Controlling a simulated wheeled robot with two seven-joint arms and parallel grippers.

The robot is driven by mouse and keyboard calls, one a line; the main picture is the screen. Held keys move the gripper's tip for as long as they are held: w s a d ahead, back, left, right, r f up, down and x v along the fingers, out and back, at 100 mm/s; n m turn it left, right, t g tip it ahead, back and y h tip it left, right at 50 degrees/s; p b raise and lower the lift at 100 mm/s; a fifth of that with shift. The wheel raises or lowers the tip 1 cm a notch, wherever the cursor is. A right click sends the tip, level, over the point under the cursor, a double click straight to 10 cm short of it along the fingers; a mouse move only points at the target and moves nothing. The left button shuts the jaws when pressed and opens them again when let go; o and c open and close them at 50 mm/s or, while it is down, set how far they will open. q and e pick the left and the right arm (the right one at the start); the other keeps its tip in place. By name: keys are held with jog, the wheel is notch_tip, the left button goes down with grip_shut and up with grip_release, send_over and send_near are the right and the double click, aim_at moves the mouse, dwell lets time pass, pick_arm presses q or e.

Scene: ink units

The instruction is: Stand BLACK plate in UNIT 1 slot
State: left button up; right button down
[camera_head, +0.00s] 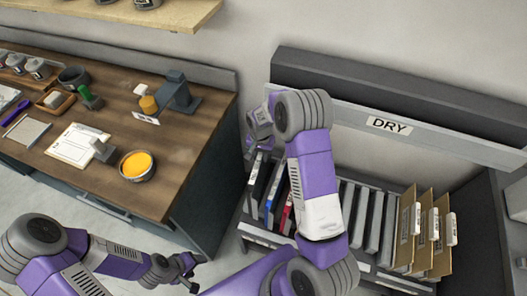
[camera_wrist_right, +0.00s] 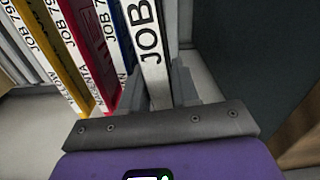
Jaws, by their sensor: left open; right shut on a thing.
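The black plate (camera_wrist_right: 148,45) is a dark upright plate with a white edge strip reading "JOB". It stands at the left end of the rack, beside the blue plate (camera_wrist_right: 121,35), and shows in the head view (camera_head: 254,182). My right gripper (camera_wrist_right: 160,92) is shut on its edge from above; the arm hides part of this in the head view (camera_head: 250,150). My left gripper (camera_head: 181,269) is open and empty, low in front of the wooden cabinet. No slot marked UNIT 1 can be made out.
The rack also holds a magenta plate (camera_head: 287,212), a yellow plate (camera_wrist_right: 62,50), grey dividers (camera_head: 361,220) and brown folders (camera_head: 421,235). A bar marked DRY (camera_head: 389,125) is behind. The wooden counter (camera_head: 195,140) carries a yellow ink tin (camera_head: 137,166) and tools.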

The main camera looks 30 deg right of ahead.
jog(key=shift+w+d+f+m, duration=0.2)
jog(key=shift+d+f+m, duration=0.1)
jog(key=shift+d, duration=0.1)
jog(key=shift+w+d+f+m, duration=0.15)
jog(key=shift+d+m, duration=0.15)
jog(key=shift+d, duration=0.1)
notch_tip(320, 180, down, 10)
jog(key=b, duration=0.7)
jog(key=shift+f, duration=0.15)
jog(key=shift+f+b, duration=0.35)
jog(key=shift+b, duration=0.2)
jog(key=c, duration=0.8)
grip_release()
jog(key=shift+o, duration=0.2)
jog(key=shift+r, duration=0.1)
notch_tip(320, 180, up, 7)
jog(key=p, duration=0.1)
jog(key=shift+r, duration=0.2)
